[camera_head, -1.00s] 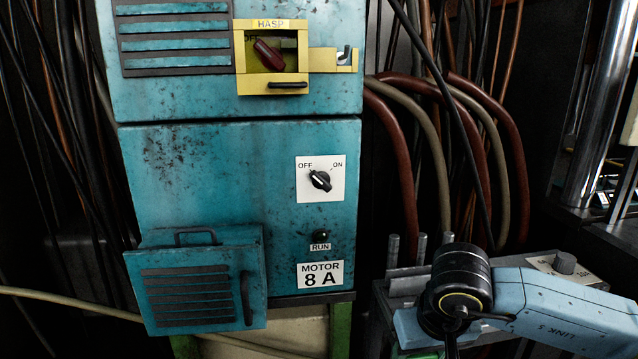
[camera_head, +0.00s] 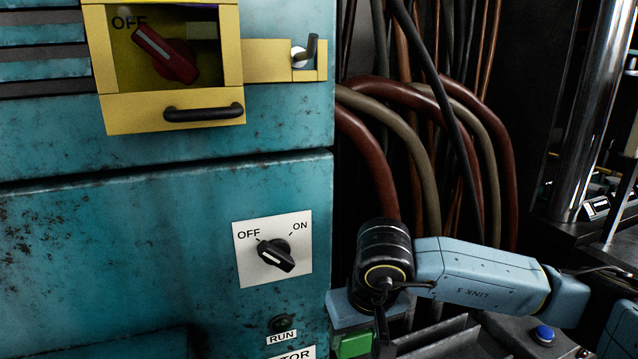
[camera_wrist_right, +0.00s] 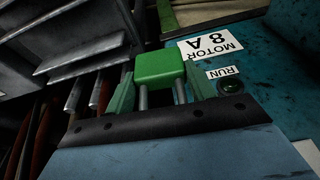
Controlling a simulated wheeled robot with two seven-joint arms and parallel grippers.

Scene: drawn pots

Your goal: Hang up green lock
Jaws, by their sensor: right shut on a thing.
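The green lock (camera_wrist_right: 160,68) is between the fingers of my right gripper (camera_wrist_right: 158,88) in the right wrist view, its grey shackle legs towards the gripper. In the head view my right gripper (camera_head: 354,335) is low, right of the blue cabinet, with green (camera_head: 352,346) showing at its end. It is shut on the lock. The yellow hasp (camera_head: 175,113) is at upper left on the cabinet, framing a red switch handle (camera_head: 165,52) beside OFF. Its arm (camera_head: 268,60) reaches right to a dark upright staple (camera_head: 312,48). My left gripper is out of view.
A black selector knob (camera_head: 276,255) on a white OFF/ON plate juts from the cabinet (camera_head: 120,240). Thick hoses (camera_head: 375,160) hang right of the cabinet. A grey box with a blue button (camera_head: 544,334) is at lower right. Space before the hasp is clear.

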